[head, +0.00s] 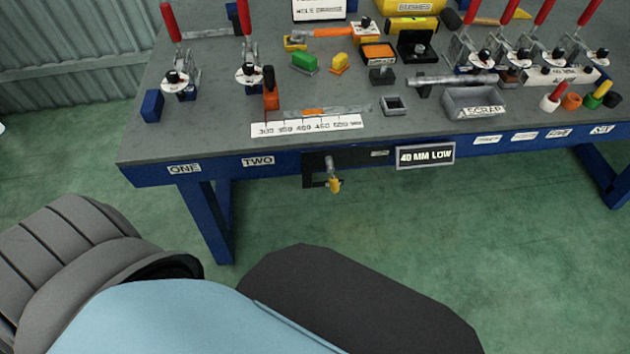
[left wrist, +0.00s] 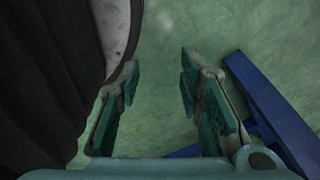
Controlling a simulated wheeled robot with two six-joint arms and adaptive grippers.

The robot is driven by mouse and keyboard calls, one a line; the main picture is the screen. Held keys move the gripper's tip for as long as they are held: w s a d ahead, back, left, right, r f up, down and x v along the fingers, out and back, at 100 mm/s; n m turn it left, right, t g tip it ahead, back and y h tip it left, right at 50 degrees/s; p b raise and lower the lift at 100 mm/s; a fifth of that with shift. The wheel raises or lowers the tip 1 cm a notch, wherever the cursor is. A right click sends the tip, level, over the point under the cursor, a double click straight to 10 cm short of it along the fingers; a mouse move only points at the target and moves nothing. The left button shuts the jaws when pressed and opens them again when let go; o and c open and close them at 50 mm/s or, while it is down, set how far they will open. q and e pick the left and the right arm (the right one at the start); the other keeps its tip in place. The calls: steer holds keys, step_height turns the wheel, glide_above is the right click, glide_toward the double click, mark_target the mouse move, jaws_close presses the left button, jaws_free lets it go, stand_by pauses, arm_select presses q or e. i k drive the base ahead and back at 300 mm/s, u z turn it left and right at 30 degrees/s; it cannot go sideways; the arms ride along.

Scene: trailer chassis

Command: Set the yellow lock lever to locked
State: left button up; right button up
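The yellow lock lever (head: 334,185) is a small yellow-tipped handle that hangs below the front edge of the bench in the head view. It joins a short metal stem on a dark bracket (head: 308,170) fixed under the tabletop. My left gripper (left wrist: 158,80) is open and empty in the left wrist view, with its two green-padded fingers apart over the green floor. The lever does not show in that view. Neither gripper shows in the head view, and my right gripper is not seen at all.
The grey bench top (head: 210,125) carries red-handled clamps, a scrap tray (head: 473,103) and small blocks. A "40 MM LOW" sign (head: 426,156) hangs on the front edge, right of the lever. A blue bench leg (head: 207,220) also shows in the left wrist view (left wrist: 270,110). Floor below is clear.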

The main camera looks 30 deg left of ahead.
mark_target(333, 182)
steer(key=u, duration=0.85)
steer(key=i, duration=0.4)
steer(key=u, duration=1)
steer(key=k, duration=1)
steer(key=z, duration=1.9)
